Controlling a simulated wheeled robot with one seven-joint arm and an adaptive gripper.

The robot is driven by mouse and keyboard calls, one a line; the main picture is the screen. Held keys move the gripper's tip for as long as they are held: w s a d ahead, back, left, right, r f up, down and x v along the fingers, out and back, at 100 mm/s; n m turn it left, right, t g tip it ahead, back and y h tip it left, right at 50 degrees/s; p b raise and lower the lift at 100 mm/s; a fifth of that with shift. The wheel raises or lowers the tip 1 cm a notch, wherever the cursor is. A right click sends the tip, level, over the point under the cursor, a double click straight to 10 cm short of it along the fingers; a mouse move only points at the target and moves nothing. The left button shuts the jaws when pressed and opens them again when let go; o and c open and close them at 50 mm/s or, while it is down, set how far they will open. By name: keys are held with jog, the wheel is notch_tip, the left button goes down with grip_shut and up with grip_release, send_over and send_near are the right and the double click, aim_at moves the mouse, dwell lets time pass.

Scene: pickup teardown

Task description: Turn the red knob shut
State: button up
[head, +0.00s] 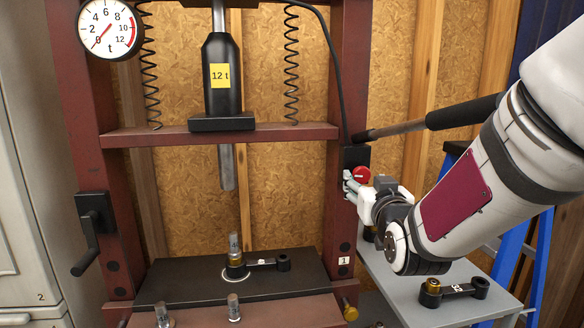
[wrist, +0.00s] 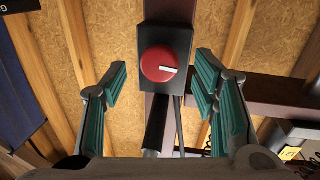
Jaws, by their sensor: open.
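The red knob (wrist: 158,64) is round, with a white mark pointing right in the wrist view. It sits on a black box (wrist: 178,45) fixed to the dark red press post. In the head view the red knob (head: 362,174) shows partly behind my gripper (head: 353,186). My gripper (wrist: 161,80) is open and empty. In the wrist view its teal-padded fingers stand left and right of the knob, with a clear gap on each side. I cannot tell how far short of the knob the fingertips are.
A black-gripped pump handle (head: 440,119) sticks out to the right, just above my gripper. The press bed (head: 190,285) holds a link with a pin. A grey side table (head: 415,303) carries another link (head: 455,289). A blue ladder (head: 535,265) stands at the right.

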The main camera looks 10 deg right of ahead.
aim_at(361, 175)
jog(key=shift+w+d, duration=0.15)
jog(key=shift+w, duration=0.55)
jog(key=shift+w+d, duration=0.1)
jog(key=shift+w, duration=0.55)
jog(key=shift+c, duration=0.3)
jog(key=c, duration=1.1)
